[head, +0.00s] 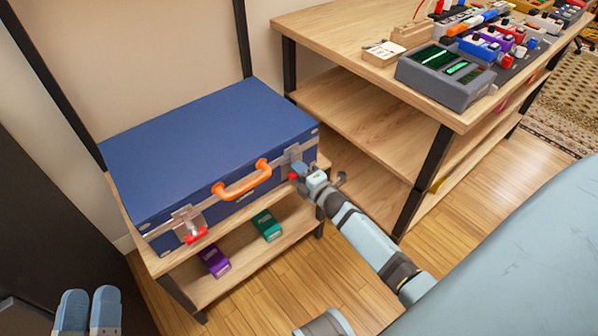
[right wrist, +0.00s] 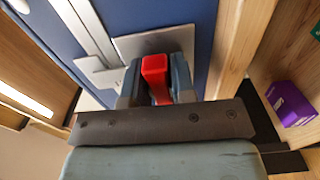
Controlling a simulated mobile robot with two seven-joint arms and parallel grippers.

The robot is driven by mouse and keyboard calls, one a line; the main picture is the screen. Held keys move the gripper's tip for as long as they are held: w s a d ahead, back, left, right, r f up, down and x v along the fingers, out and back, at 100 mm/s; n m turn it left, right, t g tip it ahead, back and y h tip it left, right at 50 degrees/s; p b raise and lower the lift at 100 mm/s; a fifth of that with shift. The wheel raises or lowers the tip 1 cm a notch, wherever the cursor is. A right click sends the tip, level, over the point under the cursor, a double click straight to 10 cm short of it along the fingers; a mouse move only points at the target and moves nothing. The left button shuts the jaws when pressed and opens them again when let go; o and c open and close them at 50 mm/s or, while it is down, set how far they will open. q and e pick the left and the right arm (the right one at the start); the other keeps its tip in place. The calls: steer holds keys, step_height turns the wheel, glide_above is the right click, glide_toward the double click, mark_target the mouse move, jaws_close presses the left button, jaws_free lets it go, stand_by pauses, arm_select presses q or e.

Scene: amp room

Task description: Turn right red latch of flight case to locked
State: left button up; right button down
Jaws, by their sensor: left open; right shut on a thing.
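The blue flight case (head: 205,140) lies closed on the wooden shelf unit, with an orange handle (head: 242,180) on its front. The right red latch (head: 293,177) is at the case's right front, largely hidden by my right gripper (head: 303,174) in the head view. In the right wrist view the red latch (right wrist: 155,72) stands between the two fingers of my right gripper (right wrist: 155,85), which is shut on it. The left red latch (head: 195,235) hangs on the front at the left. My left gripper (head: 89,310) is open and empty at the lower left, away from the case.
A purple box (head: 214,261) and a green box (head: 267,224) sit on the lower shelf (head: 245,250). A wooden workbench (head: 340,30) with a grey device (head: 445,76) and several pedals stands at right, close to my right arm. Wooden floor (head: 300,270) is clear in front.

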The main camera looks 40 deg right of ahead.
stand_by(0.4)
steer(key=c, duration=1)
jaws_free()
steer(key=shift+s, duration=0.2)
arm_select(q)
steer(key=f+p, duration=0.1)
steer(key=a+f+g+y+p, duration=0.1)
steer(key=f, duration=0.1)
steer(key=f+g+y+p, duration=0.1)
steer(key=f, duration=0.1)
steer(key=shift+w+a, duration=0.2)
steer(key=shift+a, duration=0.15)
arm_select(e)
steer(key=s, duration=0.9)
steer(key=s+d, duration=0.1)
steer(key=s, duration=0.3)
steer(key=shift+s, duration=0.2)
arm_select(q)
steer(key=shift+s, duration=0.15)
arm_select(e)
steer(key=shift+s, duration=0.1)
